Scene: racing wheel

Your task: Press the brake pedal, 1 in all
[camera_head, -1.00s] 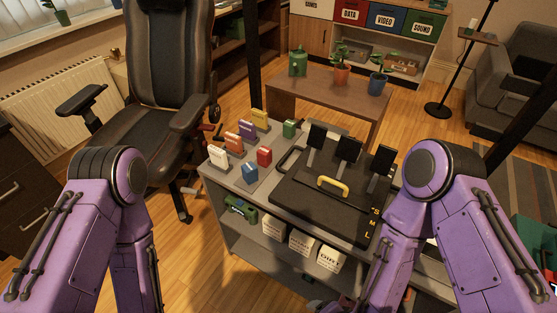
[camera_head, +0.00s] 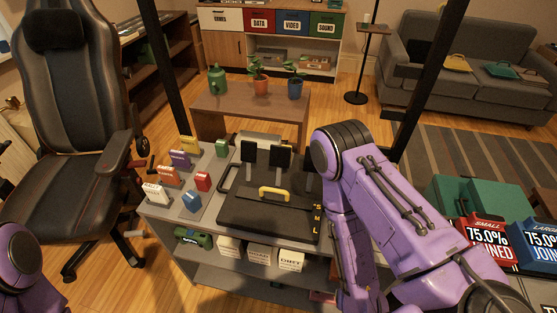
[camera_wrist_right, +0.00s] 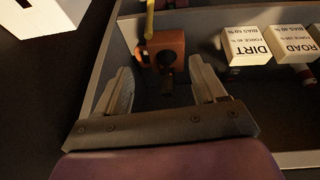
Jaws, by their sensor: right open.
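The black pedal unit (camera_head: 262,212) with a yellow handle (camera_head: 275,193) lies on top of the grey rack. Its left pedal (camera_head: 249,152) and middle pedal (camera_head: 279,157) stand upright at the back. The third pedal is mostly hidden behind my right arm; no label shows which is the brake. My right gripper (camera_wrist_right: 163,90) is open and empty in the right wrist view, low by the rack's shelf, with an orange object (camera_wrist_right: 160,50) beyond its fingers. It is hidden in the head view. My left gripper is out of view; only part of that arm shows.
Several coloured blocks (camera_head: 203,181) stand left of the pedal unit. White boxes (camera_head: 258,254) sit on the shelf below, also seen as the DIRT box (camera_wrist_right: 252,45). An office chair (camera_head: 75,120) stands left. A wooden table (camera_head: 250,103) with pots is behind.

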